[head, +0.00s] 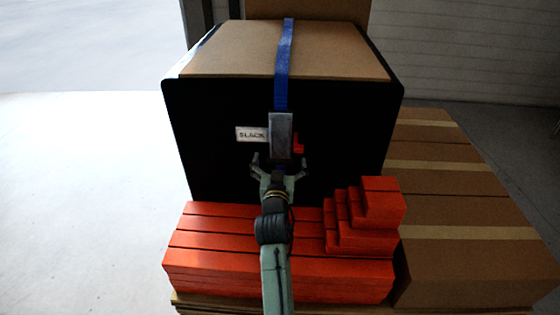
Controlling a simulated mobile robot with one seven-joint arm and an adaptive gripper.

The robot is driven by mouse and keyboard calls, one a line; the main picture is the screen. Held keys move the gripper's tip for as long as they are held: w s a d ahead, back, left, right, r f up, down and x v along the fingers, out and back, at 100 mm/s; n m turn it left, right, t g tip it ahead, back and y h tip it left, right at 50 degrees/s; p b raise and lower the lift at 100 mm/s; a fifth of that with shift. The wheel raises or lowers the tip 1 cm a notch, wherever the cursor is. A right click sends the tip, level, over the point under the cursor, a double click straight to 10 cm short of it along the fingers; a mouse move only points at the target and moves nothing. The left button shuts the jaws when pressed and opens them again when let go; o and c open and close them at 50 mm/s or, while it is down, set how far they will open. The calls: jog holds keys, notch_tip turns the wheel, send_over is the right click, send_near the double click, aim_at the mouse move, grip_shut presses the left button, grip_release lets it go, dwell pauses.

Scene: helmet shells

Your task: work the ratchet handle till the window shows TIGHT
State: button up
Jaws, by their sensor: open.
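The ratchet (283,133) is a grey upright body on the blue strap (284,65), against the dark front face of a large crate (220,130). A small red part (299,145), possibly the handle, sticks out at its lower right. The window (252,134) is a pale plate left of the ratchet and reads SLACK. My gripper (278,160) is open just below the ratchet, with its fingers spread to either side. Whether it touches the ratchet or the strap cannot be told. My arm hides part of the crate's lower front.
Orange-red slabs (205,245) lie stacked in front of the crate, with stepped red blocks (380,203) at their right. Taped cardboard boxes (440,190) stand along the right side. A cardboard sheet (280,60) covers the crate top. The pale floor at left (80,200) is clear.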

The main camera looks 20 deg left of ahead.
jog(key=shift+c, duration=0.5)
jog(key=c, duration=1.6)
jog(key=shift+o, duration=0.2)
